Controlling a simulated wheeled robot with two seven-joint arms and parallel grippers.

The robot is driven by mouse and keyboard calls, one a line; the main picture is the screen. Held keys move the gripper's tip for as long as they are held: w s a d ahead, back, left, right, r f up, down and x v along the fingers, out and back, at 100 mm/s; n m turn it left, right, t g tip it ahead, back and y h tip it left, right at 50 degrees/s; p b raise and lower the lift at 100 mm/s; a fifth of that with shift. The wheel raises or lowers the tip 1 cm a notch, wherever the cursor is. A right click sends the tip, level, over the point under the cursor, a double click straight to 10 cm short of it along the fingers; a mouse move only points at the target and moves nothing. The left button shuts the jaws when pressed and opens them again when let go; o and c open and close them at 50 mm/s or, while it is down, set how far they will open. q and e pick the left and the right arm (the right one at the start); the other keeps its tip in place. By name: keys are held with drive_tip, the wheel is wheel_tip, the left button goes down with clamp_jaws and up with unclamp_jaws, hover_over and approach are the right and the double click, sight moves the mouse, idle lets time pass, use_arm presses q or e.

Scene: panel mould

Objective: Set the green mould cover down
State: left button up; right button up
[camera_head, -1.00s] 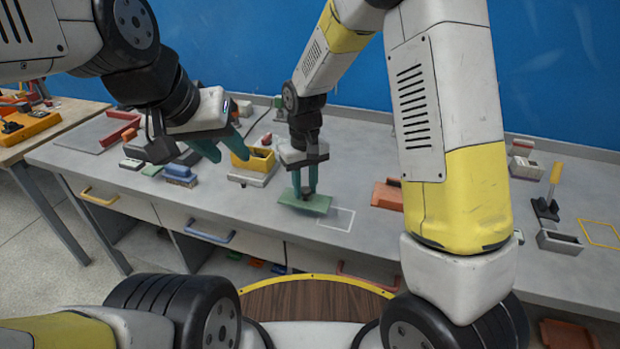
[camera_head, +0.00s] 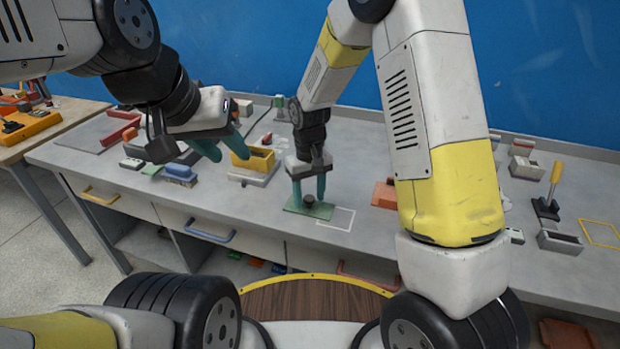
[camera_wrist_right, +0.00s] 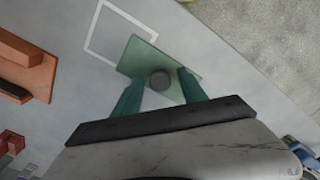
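The green mould cover (camera_head: 322,212), a flat plate with a dark round knob (camera_head: 309,201), lies on the grey bench, beside and partly within the white outlined rectangle (camera_head: 337,219). It also shows in the right wrist view (camera_wrist_right: 136,58), where one corner of the plate reaches into the outline (camera_wrist_right: 97,40). My right gripper (camera_head: 309,196) is open just above the plate, with its teal fingers on either side of the knob and gaps between. My left gripper (camera_head: 222,138) is open and empty, raised over the bench further left.
A yellow mould box (camera_head: 253,160) stands behind and left of the cover. A blue-topped block (camera_head: 180,173) is further left. An orange block (camera_head: 386,194) lies to the right, partly behind my right arm. A yellow outline (camera_head: 601,233) and a grey tray (camera_head: 560,242) are far right.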

sight(310, 197)
wheel_tip(310, 197, up, 12)
drive_tip(key=s+d+r+m+t+y, duration=0.2)
drive_tip(key=s+d+r, duration=0.5)
drive_tip(key=d+r, duration=0.25)
drive_tip(key=s+d+r+m+t, duration=0.1)
drive_tip(key=s+d+r+t, duration=0.1)
drive_tip(key=s, duration=0.4)
drive_tip(key=s+d+r+m+t, duration=0.1)
drive_tip(key=s+d+r+t, duration=0.1)
drive_tip(key=s, duration=0.4)
drive_tip(key=shift+d+r+m, duration=0.35)
drive_tip(key=shift+d+m, duration=0.05)
drive_tip(key=shift+d, duration=0.5)
